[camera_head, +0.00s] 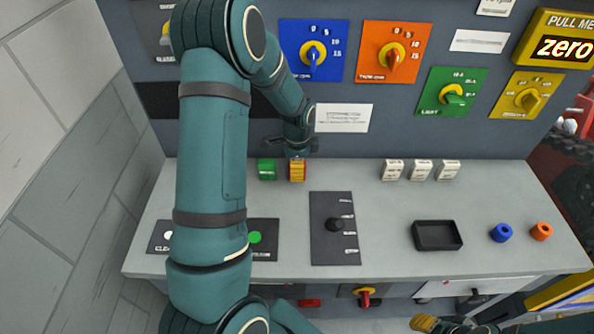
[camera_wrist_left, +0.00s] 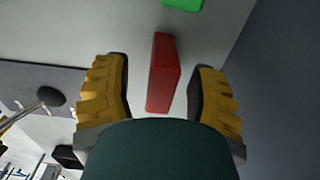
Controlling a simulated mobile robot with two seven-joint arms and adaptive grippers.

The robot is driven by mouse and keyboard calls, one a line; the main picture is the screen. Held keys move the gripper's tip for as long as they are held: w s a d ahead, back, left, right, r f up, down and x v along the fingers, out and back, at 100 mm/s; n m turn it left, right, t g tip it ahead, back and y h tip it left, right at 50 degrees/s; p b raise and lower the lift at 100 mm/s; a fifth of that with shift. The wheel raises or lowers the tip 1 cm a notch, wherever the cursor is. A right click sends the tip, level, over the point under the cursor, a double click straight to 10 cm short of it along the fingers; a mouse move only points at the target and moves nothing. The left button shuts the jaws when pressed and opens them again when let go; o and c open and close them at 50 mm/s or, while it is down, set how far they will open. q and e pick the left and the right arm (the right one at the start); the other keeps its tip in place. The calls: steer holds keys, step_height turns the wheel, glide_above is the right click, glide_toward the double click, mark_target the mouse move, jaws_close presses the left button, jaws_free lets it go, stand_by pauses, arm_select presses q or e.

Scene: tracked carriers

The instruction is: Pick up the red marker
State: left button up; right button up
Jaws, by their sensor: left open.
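The red marker (camera_wrist_left: 162,75) is a small red block on the grey counter. In the left wrist view it stands between the two yellow-padded fingers of my left gripper (camera_wrist_left: 161,80), with a visible gap on each side. My left gripper is open and also shows in the head view (camera_head: 297,170), low over the back of the counter; there it mostly hides the red marker. A green block (camera_head: 267,170) stands just left of it and shows at the top of the wrist view (camera_wrist_left: 182,4). My right gripper (camera_head: 426,323) shows only partly at the bottom edge; its opening is unclear.
A dark panel with a black knob (camera_head: 334,224) lies in front of the left gripper. Several white blocks (camera_head: 421,170) stand at the back. A black tray (camera_head: 437,236), a blue ring (camera_head: 501,233) and an orange ring (camera_head: 542,231) are at the right. A wall with dials rises behind.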

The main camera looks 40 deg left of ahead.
arm_select(q)
step_height(320, 180, down, 2)
jaws_close()
stand_by(0.4)
steer(key=shift+r, duration=0.15)
steer(key=shift+s+r, duration=0.1)
steer(key=shift+r, duration=0.15)
step_height(320, 180, up, 7)
steer(key=shift+s+d+f+p, duration=0.1)
steer(key=shift+d+p, duration=0.05)
steer(key=shift+p, duration=0.45)
steer(key=s+d, duration=1.2)
steer(key=s, duration=0.3)
steer(key=shift+d+f+b, duration=0.25)
steer(key=shift+d+b, duration=0.05)
steer(key=shift+b, duration=0.1)
